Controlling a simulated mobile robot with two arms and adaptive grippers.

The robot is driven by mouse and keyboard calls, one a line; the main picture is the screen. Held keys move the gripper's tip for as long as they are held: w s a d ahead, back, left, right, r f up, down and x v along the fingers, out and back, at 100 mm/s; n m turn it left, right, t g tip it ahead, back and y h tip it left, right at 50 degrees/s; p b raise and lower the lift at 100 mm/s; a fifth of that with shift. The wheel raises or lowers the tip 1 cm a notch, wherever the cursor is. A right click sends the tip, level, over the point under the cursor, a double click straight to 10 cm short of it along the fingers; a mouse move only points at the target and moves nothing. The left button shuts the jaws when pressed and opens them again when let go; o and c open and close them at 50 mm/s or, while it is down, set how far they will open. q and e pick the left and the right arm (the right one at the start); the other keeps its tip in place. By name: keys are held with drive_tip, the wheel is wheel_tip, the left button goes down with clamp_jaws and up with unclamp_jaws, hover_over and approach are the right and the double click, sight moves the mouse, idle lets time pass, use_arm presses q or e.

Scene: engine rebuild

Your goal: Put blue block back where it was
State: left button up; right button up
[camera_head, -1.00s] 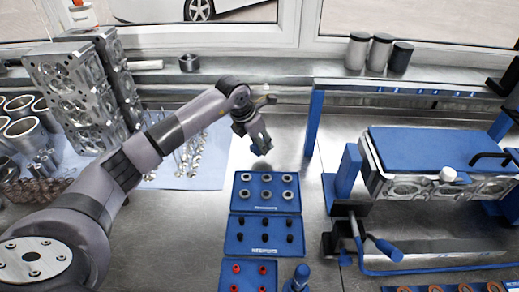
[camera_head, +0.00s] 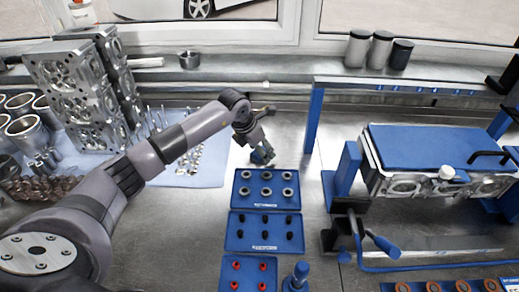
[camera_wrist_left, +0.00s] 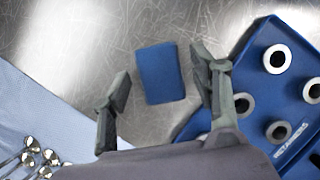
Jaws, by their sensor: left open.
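In the left wrist view the blue block (camera_wrist_left: 160,73) is a plain rectangular piece over the bare metal bench. My left gripper (camera_wrist_left: 162,78) is open, with one finger on each side of the block and a visible gap at both sides. In the head view my left gripper (camera_head: 262,154) points down just behind the blue tray of metal rings (camera_head: 236,187). The block is largely hidden there by the fingers. My right gripper is not in view.
Blue trays with black pieces (camera_head: 231,236) and red pieces (camera_head: 226,270) stand in front of the ring tray. A light blue mat (camera_head: 215,165) with metal parts lies to the left. An engine block with a blue cover (camera_head: 430,148) stands at the right.

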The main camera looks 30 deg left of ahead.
use_arm(q)
drive_tip(key=shift+r, duration=0.2)
drive_tip(key=shift+s+a+r, duration=0.1)
drive_tip(key=shift+s+r, duration=0.05)
drive_tip(key=shift+r, duration=0.2)
drive_tip(key=b+v, duration=0.3)
drive_tip(key=v, duration=0.8)
